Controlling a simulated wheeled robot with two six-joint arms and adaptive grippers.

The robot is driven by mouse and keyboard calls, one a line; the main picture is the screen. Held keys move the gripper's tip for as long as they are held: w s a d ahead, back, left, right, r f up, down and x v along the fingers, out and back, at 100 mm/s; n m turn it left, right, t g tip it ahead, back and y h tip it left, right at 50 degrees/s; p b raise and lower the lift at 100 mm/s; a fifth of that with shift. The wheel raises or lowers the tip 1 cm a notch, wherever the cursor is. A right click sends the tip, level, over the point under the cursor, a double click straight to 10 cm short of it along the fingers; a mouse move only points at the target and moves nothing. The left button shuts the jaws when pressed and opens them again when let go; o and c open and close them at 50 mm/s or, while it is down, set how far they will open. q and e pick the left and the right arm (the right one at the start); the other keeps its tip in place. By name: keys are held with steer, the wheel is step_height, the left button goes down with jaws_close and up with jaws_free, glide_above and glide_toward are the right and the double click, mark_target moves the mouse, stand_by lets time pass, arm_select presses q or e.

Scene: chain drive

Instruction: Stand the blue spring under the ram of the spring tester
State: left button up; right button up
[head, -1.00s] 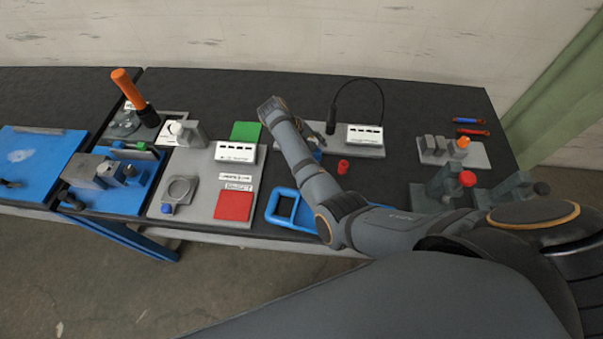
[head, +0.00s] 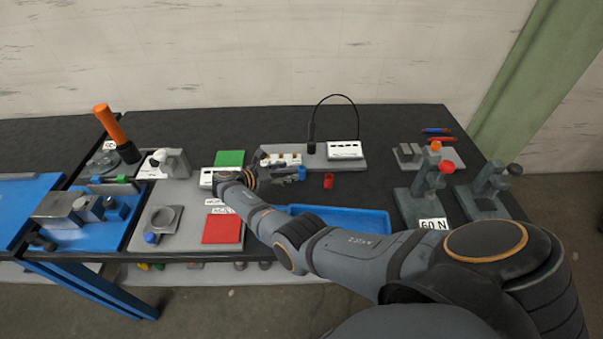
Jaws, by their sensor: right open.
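The small blue spring (head: 302,173) stands on the dark bench, left of a small red spring (head: 328,181). My right gripper (head: 293,174) reaches in low from the left at the blue spring, its jaws open. The fingers are small and partly overlap the spring, so I cannot tell whether it is between them. A grey lever stand with a red knob (head: 446,167) and a "60 N" label (head: 433,224) is at the right, and seems to be the spring tester. Its ram is too small to make out. My left gripper is not in view.
A similar grey stand (head: 490,185) is farther right. A blue tray (head: 350,216) lies in front of the springs, partly behind my right arm. A gauge base with a cabled probe (head: 311,147) stands behind. Red (head: 222,229) and green (head: 230,158) pads lie left.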

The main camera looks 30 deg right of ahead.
mark_target(302, 173)
steer(key=x, duration=0.5)
steer(key=shift+f, duration=0.45)
steer(key=shift+s, duration=0.1)
jaws_close()
